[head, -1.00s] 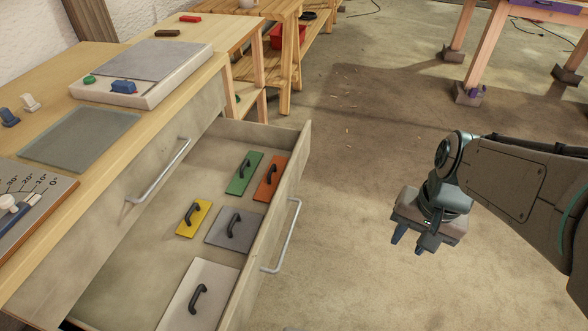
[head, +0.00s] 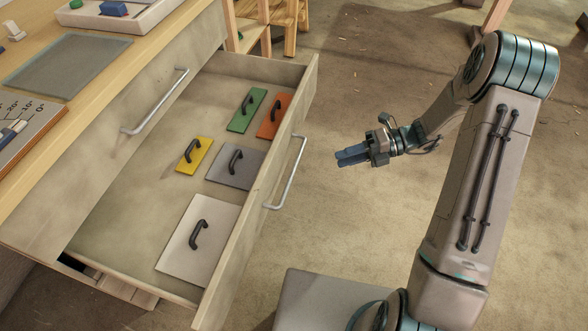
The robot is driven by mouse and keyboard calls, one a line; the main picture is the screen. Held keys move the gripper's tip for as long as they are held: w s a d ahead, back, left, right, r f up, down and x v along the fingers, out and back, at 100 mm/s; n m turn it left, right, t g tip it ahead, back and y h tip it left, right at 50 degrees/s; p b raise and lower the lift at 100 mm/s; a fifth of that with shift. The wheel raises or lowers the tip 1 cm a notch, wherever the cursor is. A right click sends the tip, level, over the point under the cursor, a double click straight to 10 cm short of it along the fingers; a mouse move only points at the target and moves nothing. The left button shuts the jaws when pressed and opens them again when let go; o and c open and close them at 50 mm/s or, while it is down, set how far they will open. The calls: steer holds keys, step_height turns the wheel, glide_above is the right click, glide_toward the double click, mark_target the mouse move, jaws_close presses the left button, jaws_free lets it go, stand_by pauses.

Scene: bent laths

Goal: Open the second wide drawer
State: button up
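The second wide drawer (head: 305,85) stands pulled out below the closed top drawer (head: 150,130) of the wooden bench. A pale bar handle (head: 288,172) is on its front panel. My gripper (head: 340,159), with blue fingers, is in the air to the right of that handle, apart from it. The fingers point left toward the drawer front. They overlap in this view, so the gap between them is unclear. I see nothing held.
Inside the drawer lie green (head: 247,110), orange (head: 273,115), yellow (head: 194,155), grey (head: 236,165) and white (head: 199,239) plates with dark handles. The top drawer has its own bar handle (head: 155,102). The floor (head: 385,80) beyond my gripper is clear.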

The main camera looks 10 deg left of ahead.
mark_target(294, 167)
steer(key=s+a+f+m+b, duration=0.1)
steer(key=a, duration=0.3)
steer(key=s+a+f+m+y+b, duration=0.1)
steer(key=a+f, duration=0.1)
steer(key=a, duration=0.3)
steer(key=s+a+f+m+b, duration=0.1)
steer(key=a+f, duration=0.1)
steer(key=a, duration=0.2)
steer(key=shift+a+t+b, duration=0.2)
steer(key=shift+t+b, duration=0.1)
steer(key=shift+d, duration=0.1)
jaws_close()
